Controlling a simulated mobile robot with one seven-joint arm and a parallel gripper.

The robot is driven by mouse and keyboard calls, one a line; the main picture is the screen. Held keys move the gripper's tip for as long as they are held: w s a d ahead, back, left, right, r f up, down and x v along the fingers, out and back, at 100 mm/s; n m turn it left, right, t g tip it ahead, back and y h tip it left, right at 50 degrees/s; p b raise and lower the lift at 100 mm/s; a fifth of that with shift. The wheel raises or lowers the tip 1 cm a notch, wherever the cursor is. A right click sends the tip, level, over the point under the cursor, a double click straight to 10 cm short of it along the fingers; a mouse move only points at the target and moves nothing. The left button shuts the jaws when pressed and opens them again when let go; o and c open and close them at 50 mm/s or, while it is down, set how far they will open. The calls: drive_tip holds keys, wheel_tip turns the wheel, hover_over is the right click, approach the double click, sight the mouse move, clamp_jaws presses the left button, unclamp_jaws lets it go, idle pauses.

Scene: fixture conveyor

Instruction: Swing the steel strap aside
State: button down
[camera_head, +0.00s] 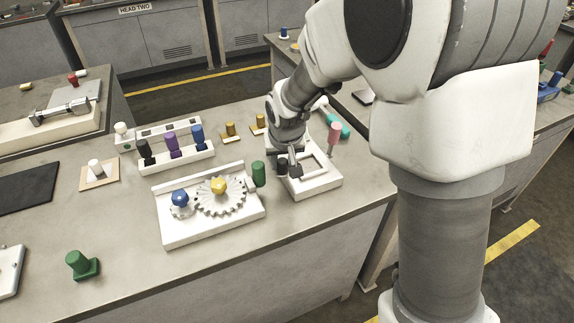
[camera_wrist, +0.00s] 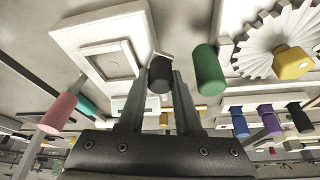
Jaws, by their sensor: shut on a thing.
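My gripper (camera_wrist: 160,82) is shut on a black knob (camera_wrist: 160,70), with one finger on each side of it. The knob stands at the edge of a white fixture (camera_wrist: 75,40) with a raised square frame. In the head view my gripper (camera_head: 290,168) reaches down over the left side of this fixture (camera_head: 318,186), and the black knob (camera_head: 282,165) shows beside the fingers. The steel strap cannot be made out clearly; a thin light edge shows behind the knob in the wrist view. The fingers hide part of this area.
A green peg (camera_head: 258,174) stands close left of my gripper, by the white gear fixture (camera_head: 210,230). A pink handle (camera_head: 335,136) rises at the fixture's far right corner. A rack with black, purple and blue pegs (camera_head: 178,160) lies further left.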

drive_tip(key=shift+w+a+m, duration=0.1)
drive_tip(key=shift+a+m, duration=0.3)
drive_tip(key=shift+m, duration=0.1)
drive_tip(key=shift+h, duration=0.3)
drive_tip(key=c, duration=0.6)
unclamp_jaws()
drive_tip(key=shift+a, duration=0.1)
